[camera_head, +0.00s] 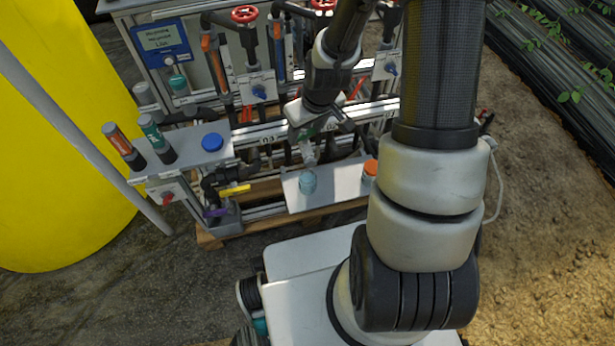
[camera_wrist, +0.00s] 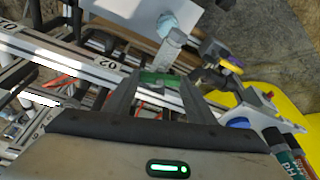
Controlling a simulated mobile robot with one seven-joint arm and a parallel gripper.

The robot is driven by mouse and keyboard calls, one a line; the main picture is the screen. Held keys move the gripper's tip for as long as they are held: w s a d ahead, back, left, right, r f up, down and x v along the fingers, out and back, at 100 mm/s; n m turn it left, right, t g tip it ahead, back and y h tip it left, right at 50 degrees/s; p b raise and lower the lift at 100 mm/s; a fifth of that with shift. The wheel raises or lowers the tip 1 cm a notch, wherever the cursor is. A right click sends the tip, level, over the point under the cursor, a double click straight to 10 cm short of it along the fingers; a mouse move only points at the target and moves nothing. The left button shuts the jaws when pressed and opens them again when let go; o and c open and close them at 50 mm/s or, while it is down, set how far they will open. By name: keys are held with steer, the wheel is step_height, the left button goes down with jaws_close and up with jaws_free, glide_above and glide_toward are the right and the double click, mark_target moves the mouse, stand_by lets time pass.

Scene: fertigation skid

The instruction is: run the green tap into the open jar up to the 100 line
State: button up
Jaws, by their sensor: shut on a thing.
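My gripper (camera_head: 312,132) is at the front of the skid, above the white tray (camera_head: 335,187). In the wrist view its fingers (camera_wrist: 160,82) are closed around a green part, which looks like the green tap's handle (camera_wrist: 158,79). A pale, clear cylinder (camera_head: 307,153) is just below the gripper; it also shows in the wrist view (camera_wrist: 172,45). At its far end is a light blue round piece (camera_head: 308,183) on the tray, seen too in the wrist view (camera_wrist: 167,23). I cannot tell jar from spout here, nor read a 100 line or liquid level.
An orange-capped container (camera_head: 371,168) stands at the tray's right, partly behind my arm. A shelf at left holds a blue cap (camera_head: 212,142) and two upright probes (camera_head: 150,130). A yellow-handled valve (camera_head: 235,189) is left of the tray. A yellow tank (camera_head: 60,140) fills the far left.

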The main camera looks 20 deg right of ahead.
steer(key=shift+d, duration=0.1)
steer(key=shift+d+r+n+y+p, duration=0.15)
steer(key=shift+n+y+p, duration=0.15)
steer(key=shift+n+p, duration=0.5)
steer(key=shift+n, duration=0.5)
